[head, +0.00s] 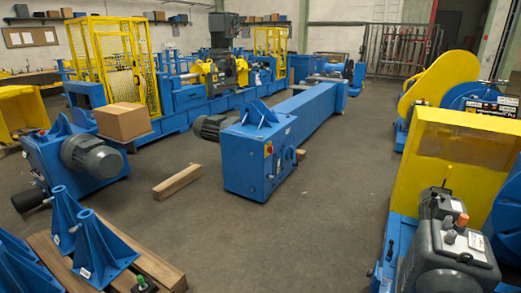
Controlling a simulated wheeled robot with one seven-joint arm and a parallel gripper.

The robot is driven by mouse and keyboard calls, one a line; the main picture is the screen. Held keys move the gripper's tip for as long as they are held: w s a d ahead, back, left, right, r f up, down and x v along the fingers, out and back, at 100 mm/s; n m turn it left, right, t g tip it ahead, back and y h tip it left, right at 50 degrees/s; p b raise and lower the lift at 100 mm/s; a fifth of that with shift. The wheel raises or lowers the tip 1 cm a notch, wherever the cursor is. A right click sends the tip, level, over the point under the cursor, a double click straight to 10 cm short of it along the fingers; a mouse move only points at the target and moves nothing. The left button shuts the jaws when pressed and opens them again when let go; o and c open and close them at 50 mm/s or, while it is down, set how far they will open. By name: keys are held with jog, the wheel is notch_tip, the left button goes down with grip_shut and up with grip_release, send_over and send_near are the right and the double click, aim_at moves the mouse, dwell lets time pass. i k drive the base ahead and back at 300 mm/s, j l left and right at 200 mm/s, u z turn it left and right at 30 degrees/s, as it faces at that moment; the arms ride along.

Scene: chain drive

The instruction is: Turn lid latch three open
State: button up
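My gripper is not in view. I cannot make out any lid latch, nor tell which one is the third. Yellow covers show on the blue machines at the right: a flat yellow guard (450,165) in front and a rounded yellow cover (440,82) behind it. No latches can be told on these parts at this size.
A long blue machine (250,160) stands mid-floor, with a wooden beam (177,182) left of it. A cardboard box (123,121) sits on a blue unit at left. Blue brackets (104,250) rest on a pallet, front left. The front middle floor is clear.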

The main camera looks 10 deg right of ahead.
aim_at(434, 194)
jog(key=i+j+u, duration=0.25)
jog(key=u, duration=0.15)
jog(key=i+j+u, duration=0.2)
jog(key=u, duration=0.15)
jog(key=i+j+u, duration=0.1)
jog(key=i+u, duration=0.55)
jog(key=i, duration=0.35)
jog(key=i+z, duration=0.3)
jog(key=i+j+z, duration=0.1)
jog(key=i+z, duration=0.2)
jog(key=i+l+z, duration=0.1)
jog(key=z, duration=0.4)
jog(key=i+z, duration=0.45)
jog(key=i+j+z, duration=0.1)
jog(key=z, duration=0.4)
jog(key=i+l+z, duration=0.1)
jog(key=i+z, duration=0.65)
jog(key=i, duration=1.4)
jog(key=i+j+z, duration=0.15)
jog(key=i, duration=0.55)
jog(key=i+j+z, duration=0.1)
jog(key=i+z, duration=0.35)
jog(key=i+j+z, duration=0.15)
jog(key=z, duration=0.3)
jog(key=i+j+z, duration=0.3)
jog(key=z, duration=0.15)
